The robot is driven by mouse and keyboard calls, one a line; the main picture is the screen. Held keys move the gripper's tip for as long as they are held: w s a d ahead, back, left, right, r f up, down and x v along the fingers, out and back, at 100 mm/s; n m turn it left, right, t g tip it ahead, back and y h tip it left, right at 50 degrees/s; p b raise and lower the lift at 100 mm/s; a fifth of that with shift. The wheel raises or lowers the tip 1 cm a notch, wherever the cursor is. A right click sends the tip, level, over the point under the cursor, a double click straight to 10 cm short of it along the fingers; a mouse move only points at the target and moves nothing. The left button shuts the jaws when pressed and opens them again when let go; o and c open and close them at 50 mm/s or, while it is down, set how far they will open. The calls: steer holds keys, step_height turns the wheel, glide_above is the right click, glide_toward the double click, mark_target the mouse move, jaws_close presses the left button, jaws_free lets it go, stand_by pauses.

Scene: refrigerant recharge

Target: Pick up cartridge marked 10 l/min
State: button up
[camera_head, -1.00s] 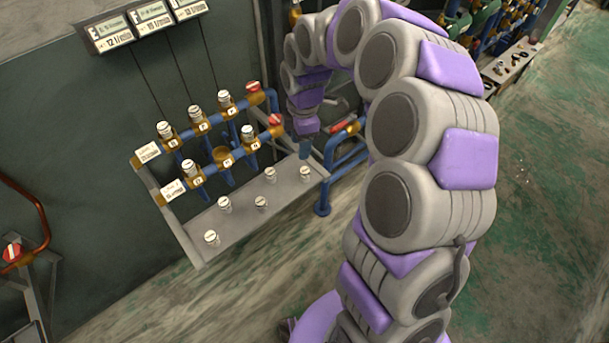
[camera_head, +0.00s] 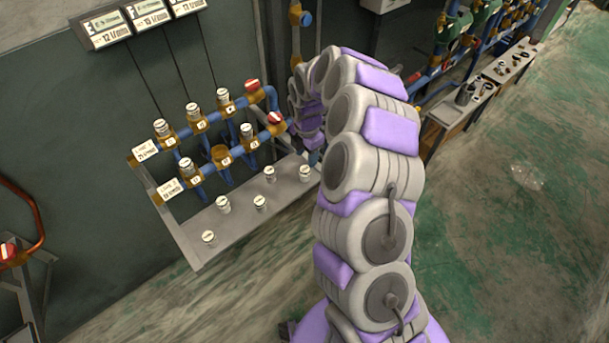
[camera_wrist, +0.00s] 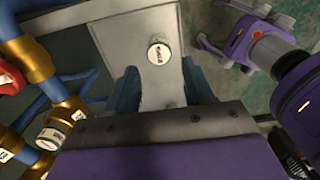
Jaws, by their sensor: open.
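White-topped cartridges stand on a grey shelf (camera_head: 207,252) in the head view: one at the front (camera_head: 208,238), two in the middle (camera_head: 223,204) (camera_head: 260,202) and two at the back (camera_head: 269,173) (camera_head: 305,172). Their marks are too small to read, so I cannot tell which is 10 l/min. In the wrist view my gripper (camera_wrist: 160,80) is open and points down at the shelf. One cartridge (camera_wrist: 158,53) shows upright between the lines of the fingers, slightly beyond them, with nothing gripped. Its label is unclear. My arm mostly hides the gripper in the head view.
Blue pipes with brass sockets (camera_head: 220,155) hold more cartridges beside the shelf; one socket looks empty. Red-capped valves (camera_head: 275,118) sit at the pipe ends. Signs (camera_head: 105,28) hang on the wall. A bench (camera_head: 465,100) stands at the right. Open floor lies to the right.

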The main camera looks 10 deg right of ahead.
mark_target(305, 168)
steer(key=f+b, duration=0.2)
steer(key=f, duration=0.8)
steer(key=shift+a, duration=0.2)
steer(key=c, duration=0.9)
